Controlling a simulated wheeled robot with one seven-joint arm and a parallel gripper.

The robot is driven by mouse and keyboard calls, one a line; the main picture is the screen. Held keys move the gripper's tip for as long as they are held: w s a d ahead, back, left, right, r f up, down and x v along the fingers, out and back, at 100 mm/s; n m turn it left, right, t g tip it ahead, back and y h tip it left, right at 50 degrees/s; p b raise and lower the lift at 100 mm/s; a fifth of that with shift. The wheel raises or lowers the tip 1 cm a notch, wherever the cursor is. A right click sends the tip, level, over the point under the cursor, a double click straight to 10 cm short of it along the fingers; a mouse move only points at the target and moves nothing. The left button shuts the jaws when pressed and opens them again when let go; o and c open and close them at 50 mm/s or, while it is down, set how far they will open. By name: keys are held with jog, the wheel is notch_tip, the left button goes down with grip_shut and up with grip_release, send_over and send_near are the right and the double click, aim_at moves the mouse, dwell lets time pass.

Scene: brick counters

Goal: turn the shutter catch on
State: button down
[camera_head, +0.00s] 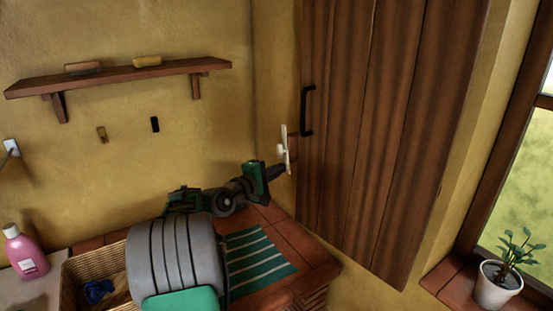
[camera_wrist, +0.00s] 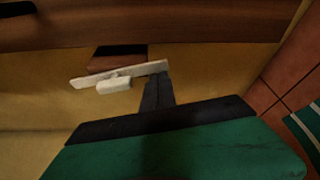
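The shutter catch (camera_head: 284,150) is a pale, narrow plate with a small knob, on a brown block at the left edge of the wooden shutter (camera_head: 375,130). In head view the plate stands nearly upright; it also shows in the wrist view (camera_wrist: 118,76), lying across the picture, slightly tilted. My gripper (camera_head: 282,169) is at the lower part of the catch. In the wrist view its dark fingers (camera_wrist: 155,82) are together, with nothing seen between them. Their tips are at the plate's right end; whether they touch it I cannot tell.
The shutter has a black handle (camera_head: 308,111). Below my arm are a tiled counter (camera_head: 295,250), a green striped cloth (camera_head: 258,260) and a wicker basket (camera_head: 85,270). A pink bottle (camera_head: 26,252) stands left, a potted plant (camera_head: 497,288) right. A shelf (camera_head: 120,78) hangs on the wall.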

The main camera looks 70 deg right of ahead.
jog(key=shift+s+a+n, duration=0.3)
jog(key=shift+s+a, duration=0.05)
jog(key=shift+s, duration=0.05)
jog(key=shift+f, duration=0.1)
